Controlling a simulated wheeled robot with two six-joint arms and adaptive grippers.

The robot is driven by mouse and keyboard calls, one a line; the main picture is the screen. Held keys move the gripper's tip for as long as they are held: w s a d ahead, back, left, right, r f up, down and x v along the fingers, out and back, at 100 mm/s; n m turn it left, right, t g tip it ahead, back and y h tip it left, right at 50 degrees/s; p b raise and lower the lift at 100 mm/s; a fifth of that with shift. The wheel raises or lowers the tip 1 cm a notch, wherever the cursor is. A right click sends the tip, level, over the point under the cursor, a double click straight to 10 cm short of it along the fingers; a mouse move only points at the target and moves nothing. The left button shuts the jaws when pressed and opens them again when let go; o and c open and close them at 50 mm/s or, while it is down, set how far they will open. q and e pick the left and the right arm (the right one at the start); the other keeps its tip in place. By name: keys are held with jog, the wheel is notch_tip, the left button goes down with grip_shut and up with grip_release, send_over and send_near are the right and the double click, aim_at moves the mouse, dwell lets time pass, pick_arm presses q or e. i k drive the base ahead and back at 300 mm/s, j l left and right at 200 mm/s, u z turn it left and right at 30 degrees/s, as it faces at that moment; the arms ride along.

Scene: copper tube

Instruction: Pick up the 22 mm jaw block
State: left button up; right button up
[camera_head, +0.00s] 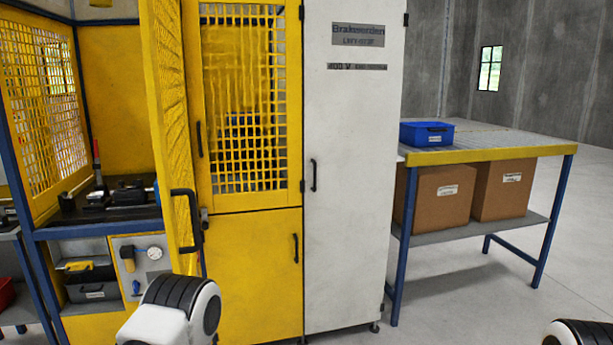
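I cannot make out a 22 mm jaw block in this view. Dark metal parts (118,194) sit on the bench inside the yellow mesh enclosure at the left, too small to tell apart. A blue case (427,133) with a small label stands on the table at the right; its contents are hidden. Neither of my grippers is in view. Only a rounded white and black part of my arm shows at the bottom left, and another at the bottom right corner.
A yellow mesh door (168,120) stands swung open beside the bench. A closed yellow cabinet (250,265) and a white cabinet (350,230) fill the middle. The right table (500,148) holds cardboard boxes (437,197) on its shelf. Open floor (470,300) lies in front.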

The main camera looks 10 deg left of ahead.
aim_at(98, 197)
jog(key=i+l+u, duration=0.15)
jog(key=u, duration=0.3)
jog(key=i+l+u, duration=0.25)
jog(key=u, duration=0.2)
jog(key=i+l+u, duration=0.25)
jog(key=u, duration=0.2)
